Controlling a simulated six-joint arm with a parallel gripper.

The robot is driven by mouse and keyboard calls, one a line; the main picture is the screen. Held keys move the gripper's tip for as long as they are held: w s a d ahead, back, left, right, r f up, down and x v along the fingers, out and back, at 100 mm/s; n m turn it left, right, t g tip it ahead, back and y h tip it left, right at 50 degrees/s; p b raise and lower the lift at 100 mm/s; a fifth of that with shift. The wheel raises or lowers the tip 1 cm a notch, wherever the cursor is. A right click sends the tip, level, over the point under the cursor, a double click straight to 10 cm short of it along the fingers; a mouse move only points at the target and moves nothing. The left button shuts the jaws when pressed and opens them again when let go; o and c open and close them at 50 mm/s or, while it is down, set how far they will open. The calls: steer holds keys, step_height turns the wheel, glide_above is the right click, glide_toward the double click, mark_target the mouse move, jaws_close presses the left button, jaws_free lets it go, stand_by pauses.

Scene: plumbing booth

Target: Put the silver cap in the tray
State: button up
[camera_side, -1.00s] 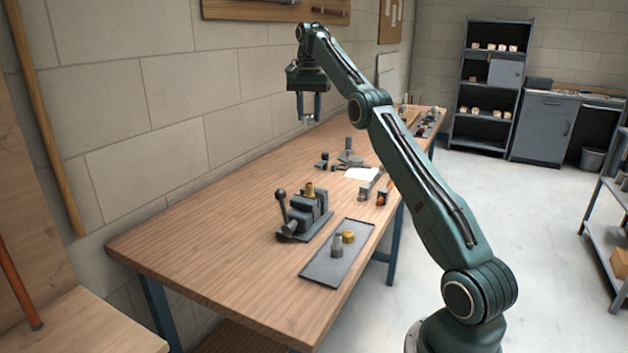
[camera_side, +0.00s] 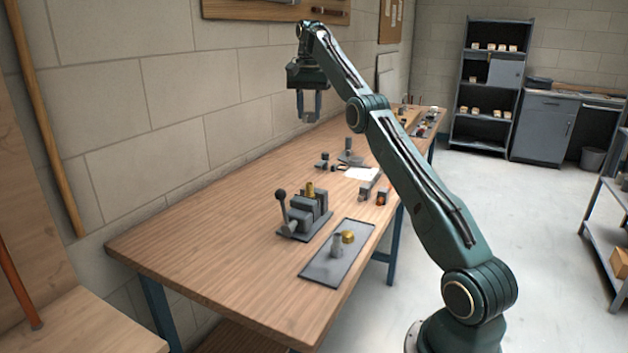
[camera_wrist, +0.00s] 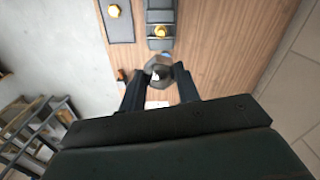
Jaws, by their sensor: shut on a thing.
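My gripper (camera_side: 309,116) is raised well above the far part of the bench, near the wall. It is shut on a small grey-silver piece that looks like the silver cap; in the wrist view the cap (camera_wrist: 158,72) shows between the fingertips, partly hidden by them. The dark flat tray (camera_side: 318,270) lies at the bench's near right edge, far from my gripper. The tray (camera_wrist: 118,32) is also at the top of the wrist view.
A grey vise (camera_side: 304,214) with an upright lever and a brass fitting (camera_side: 310,190) stands just behind the tray. Small fittings, a white sheet (camera_side: 361,174) and a dark stand (camera_side: 350,157) lie farther back. The bench's left part (camera_side: 200,240) is clear.

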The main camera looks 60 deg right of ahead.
steer(key=shift+s+d+f, duration=0.1)
steer(key=shift+d, duration=0.05)
steer(key=shift+s+d+f, duration=0.5)
steer(key=shift+s+d, duration=0.05)
steer(key=shift+d, duration=0.05)
steer(key=m, duration=0.2)
glide_above(353, 222)
steer(key=s+a, duration=0.2)
steer(key=a, duration=0.3)
step_height(353, 222, down, 10)
steer(key=shift+a+f, duration=0.15)
steer(key=shift+f, duration=10)
steer(key=shift+f, duration=0.15)
steer(key=o, duration=1)
